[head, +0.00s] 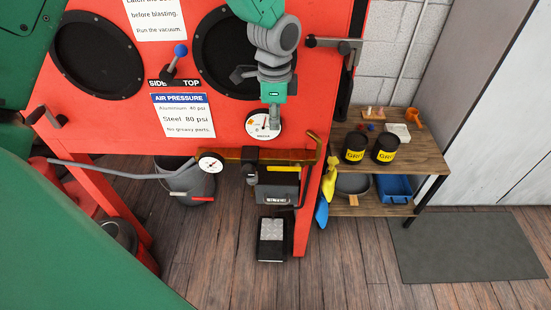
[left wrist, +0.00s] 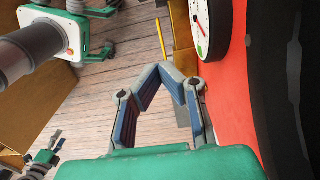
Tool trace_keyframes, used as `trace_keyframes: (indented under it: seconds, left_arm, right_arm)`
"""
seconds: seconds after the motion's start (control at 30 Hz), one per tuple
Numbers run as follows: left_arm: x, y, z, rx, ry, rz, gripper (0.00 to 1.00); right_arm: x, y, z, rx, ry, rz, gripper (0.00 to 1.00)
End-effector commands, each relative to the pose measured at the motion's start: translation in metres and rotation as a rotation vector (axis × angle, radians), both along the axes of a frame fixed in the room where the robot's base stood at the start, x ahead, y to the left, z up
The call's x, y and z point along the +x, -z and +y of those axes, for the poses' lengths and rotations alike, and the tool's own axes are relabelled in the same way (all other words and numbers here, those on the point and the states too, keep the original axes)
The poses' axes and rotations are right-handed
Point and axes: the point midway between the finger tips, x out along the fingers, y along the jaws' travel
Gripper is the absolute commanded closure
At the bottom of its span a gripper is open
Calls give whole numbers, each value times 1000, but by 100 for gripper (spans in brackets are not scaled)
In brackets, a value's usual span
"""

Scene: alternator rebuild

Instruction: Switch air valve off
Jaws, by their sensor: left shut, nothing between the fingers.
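A yellow lever (head: 314,148), apparently the air valve's handle, stands at the right end of a brass-coloured pipe (head: 228,154) under the red cabinet's front edge. A yellow bar (left wrist: 160,38), probably this lever, shows beyond my fingers in the left wrist view. My left gripper (head: 274,122) points down in front of the round white gauge (head: 256,125), above and left of the lever and apart from it. Its fingertips (left wrist: 168,70) are together and empty in the left wrist view. The gauge's rim (left wrist: 201,28) is close beside them.
The red cabinet (head: 110,130) has a blue-knobbed lever (head: 180,50) and a crank handle (head: 330,42). A small gauge (head: 210,163) and a foot pedal (head: 272,240) are below. A wooden shelf (head: 430,160) holds black cans at right. The floor mat (head: 470,248) is clear.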

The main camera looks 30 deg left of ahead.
Motion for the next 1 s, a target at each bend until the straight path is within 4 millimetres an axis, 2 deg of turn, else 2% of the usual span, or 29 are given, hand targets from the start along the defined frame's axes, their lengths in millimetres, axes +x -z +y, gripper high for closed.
trace_keyframes:
  seconds: [0.17, 0.27, 0.37, 0.7, 0.83, 1.0]
  left_arm:
    - [0, 3, 0, 0, -1, 0, 100]
    - [-1, 12, 0, 0, -1, 2, 100]
    - [-1, 28, 0, 0, -1, 4, 100]
    - [-2, 100, 0, 0, -1, 4, 100]
    - [-1, 121, 0, 0, 0, 1, 100]
    - [-1, 136, 0, 0, -1, 0, 100]
  right_arm:
    - [0, 0, 0, 0, 0, 0, 47]
    - [0, 0, 0, 0, 0, 0, 47]
    - [0, 1, 0, 0, 0, 0, 47]
    - [0, 2, 0, 0, 0, 0, 47]
    - [0, 1, 0, 0, 0, 0, 47]
    - [0, 0, 0, 0, 0, 0, 47]
